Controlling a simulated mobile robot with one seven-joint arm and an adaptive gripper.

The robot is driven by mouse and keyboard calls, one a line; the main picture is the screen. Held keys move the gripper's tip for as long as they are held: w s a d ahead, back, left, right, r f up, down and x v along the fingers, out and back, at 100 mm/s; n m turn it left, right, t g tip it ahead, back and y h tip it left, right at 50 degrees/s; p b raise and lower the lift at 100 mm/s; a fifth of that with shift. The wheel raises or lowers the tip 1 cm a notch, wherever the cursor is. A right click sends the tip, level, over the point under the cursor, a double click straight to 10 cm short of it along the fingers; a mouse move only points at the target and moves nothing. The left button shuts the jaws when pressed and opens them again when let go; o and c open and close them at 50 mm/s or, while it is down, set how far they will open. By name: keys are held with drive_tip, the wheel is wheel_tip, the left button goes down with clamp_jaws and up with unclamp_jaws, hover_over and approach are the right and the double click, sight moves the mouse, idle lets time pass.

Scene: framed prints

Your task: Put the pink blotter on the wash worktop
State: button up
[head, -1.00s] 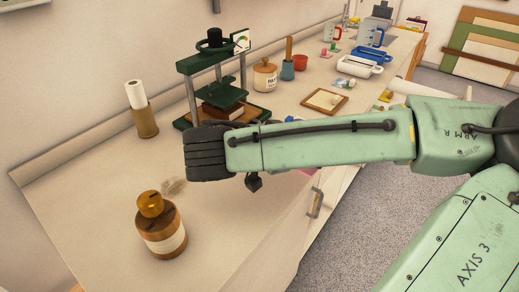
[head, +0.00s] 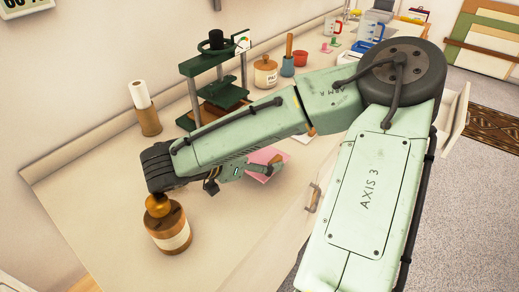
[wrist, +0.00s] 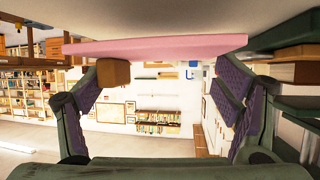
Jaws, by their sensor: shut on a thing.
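The pink blotter (head: 263,155) shows in the head view at the tip of my gripper (head: 262,169), over the front part of the pale worktop (head: 105,190). A brown wooden part shows by the fingertips. In the wrist view the blotter (wrist: 155,46) is a thin, flat pink slab across the top, seen edge-on, with a brown block under its left part. My arm hides part of the worktop.
A brown bottle with a round stopper (head: 168,228) stands just below my wrist. A green press (head: 215,75) stands behind my forearm, with a paper roll (head: 145,108) to its left.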

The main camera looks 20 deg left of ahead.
drive_tip(key=shift+f+b, duration=0.3)
drive_tip(key=shift+b, duration=0.15)
drive_tip(key=shift+d+f+b, duration=0.1)
drive_tip(key=shift+f+b, duration=0.3)
drive_tip(key=shift+b, duration=0.25)
drive_tip(key=shift+s, duration=0.1)
drive_tip(key=o, duration=1.1)
drive_tip(key=shift+c, duration=0.2)
drive_tip(key=shift+r, duration=0.2)
